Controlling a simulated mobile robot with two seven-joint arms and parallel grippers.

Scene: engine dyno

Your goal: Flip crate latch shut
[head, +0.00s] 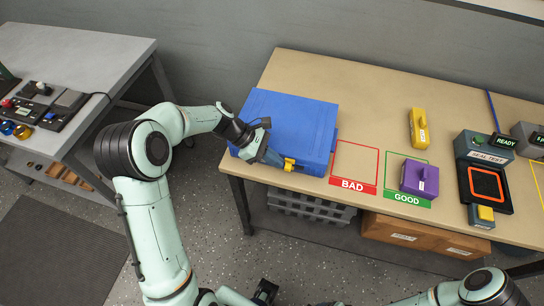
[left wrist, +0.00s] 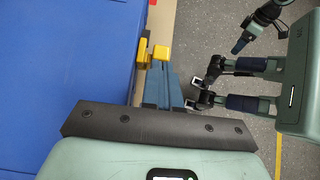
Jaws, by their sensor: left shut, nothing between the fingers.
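The blue crate (head: 290,120) lies closed at the table's left end. Its yellow latch (head: 289,164) is on the front side, near the lower right. My left gripper (head: 273,158) is shut and empty, with its blue-grey fingers right beside the latch. In the left wrist view, the yellow latch (left wrist: 160,52) shows just past the fingertips (left wrist: 162,68), beside the blue crate side (left wrist: 75,60). I cannot tell whether they touch, or whether the latch is fully closed. What seems to be my right gripper (left wrist: 240,45) shows small and far from the crate.
A seal tester (head: 485,150) is further right. A grey crate (head: 310,207) sits under the table.

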